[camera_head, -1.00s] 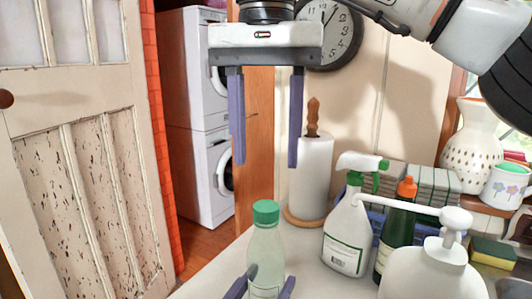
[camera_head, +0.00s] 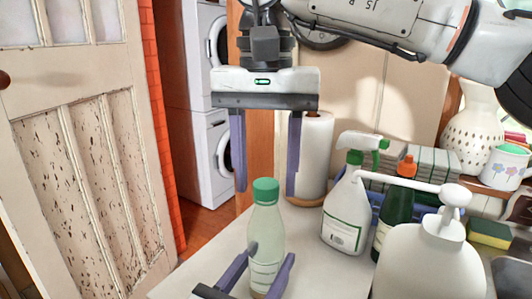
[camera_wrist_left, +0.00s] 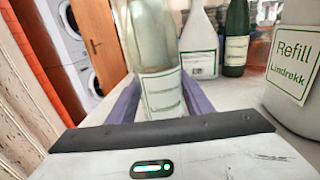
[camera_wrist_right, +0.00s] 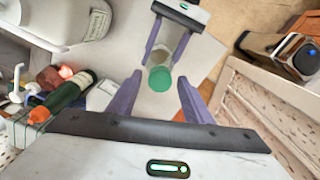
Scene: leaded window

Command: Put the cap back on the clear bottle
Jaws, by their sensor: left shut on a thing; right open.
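The clear bottle (camera_head: 264,236) stands upright with a pale label, and the green cap (camera_head: 265,190) sits on its top. My left gripper (camera_head: 270,257) is shut on the bottle's body low down; the left wrist view also shows the bottle (camera_wrist_left: 154,60) between its fingers. My right gripper (camera_head: 266,193) points down over the bottle, open and empty, with a finger on each side of the cap and gaps beside it. In the right wrist view the cap (camera_wrist_right: 160,79) shows between the spread fingers. I cannot tell how firmly the cap is seated.
To the right stand a white spray bottle (camera_head: 345,215), a dark green bottle (camera_head: 393,222) and a large white pump bottle (camera_head: 430,265). A paper towel roll (camera_head: 313,160) is behind. The counter (camera_head: 205,262) left of the bottle is clear.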

